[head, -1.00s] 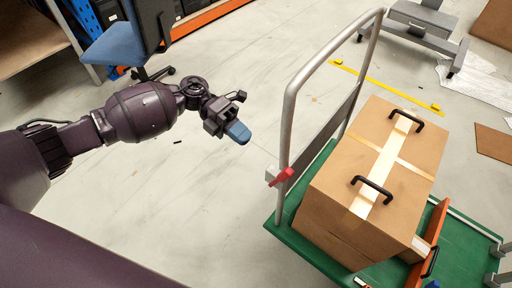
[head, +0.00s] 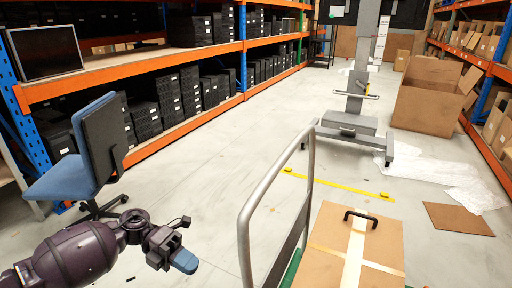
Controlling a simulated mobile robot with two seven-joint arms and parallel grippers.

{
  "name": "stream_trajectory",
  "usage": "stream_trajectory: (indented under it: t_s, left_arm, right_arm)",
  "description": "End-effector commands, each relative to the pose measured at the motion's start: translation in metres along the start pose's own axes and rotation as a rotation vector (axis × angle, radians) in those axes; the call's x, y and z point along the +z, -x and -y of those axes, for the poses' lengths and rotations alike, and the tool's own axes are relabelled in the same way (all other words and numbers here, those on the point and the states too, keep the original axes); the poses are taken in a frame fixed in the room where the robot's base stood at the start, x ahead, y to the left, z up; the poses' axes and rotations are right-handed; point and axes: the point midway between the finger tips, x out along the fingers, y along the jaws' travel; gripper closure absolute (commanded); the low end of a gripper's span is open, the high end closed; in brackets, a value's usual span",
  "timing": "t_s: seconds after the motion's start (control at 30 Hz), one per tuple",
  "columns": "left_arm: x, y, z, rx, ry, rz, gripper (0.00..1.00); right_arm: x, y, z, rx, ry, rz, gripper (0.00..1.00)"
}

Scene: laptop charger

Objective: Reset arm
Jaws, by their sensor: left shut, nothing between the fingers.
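My left gripper (head: 184,260) shows at the lower left of the head view. Its blue fingertips are together and hold nothing. My left arm comes in from the lower left corner, and the gripper is over bare floor, left of the cart's metal handle (head: 246,222) and apart from it. My right gripper is out of view. No laptop or charger can be made out in this view.
A cardboard box (head: 329,225) with a black handle rides on the green cart at lower right. A blue chair (head: 70,178) stands at left before shelves of black boxes. A grey wheeled stand (head: 352,125) and open carton (head: 428,98) are farther back.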

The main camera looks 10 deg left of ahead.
Motion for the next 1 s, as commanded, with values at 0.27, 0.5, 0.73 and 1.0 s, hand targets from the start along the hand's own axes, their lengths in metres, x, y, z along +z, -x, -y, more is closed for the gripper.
stream_trajectory:
  t_s: [0.27,0.5,0.73,1.0]
  left_arm:
    - [-0.016,-0.042,0.025,-0.262,0.112,0.274,1.0]
    - [-0.034,-0.055,0.038,-0.522,0.323,0.597,1.0]
    - [-0.062,-0.047,0.034,-0.74,0.596,0.908,1.0]
    - [-0.121,-0.029,0.006,-0.948,0.988,1.259,1.0]
  right_arm:
    - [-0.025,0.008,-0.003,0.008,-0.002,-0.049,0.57]
    - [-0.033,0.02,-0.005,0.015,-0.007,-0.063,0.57]
    - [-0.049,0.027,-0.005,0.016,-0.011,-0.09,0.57]
    - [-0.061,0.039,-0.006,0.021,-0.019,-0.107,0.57]
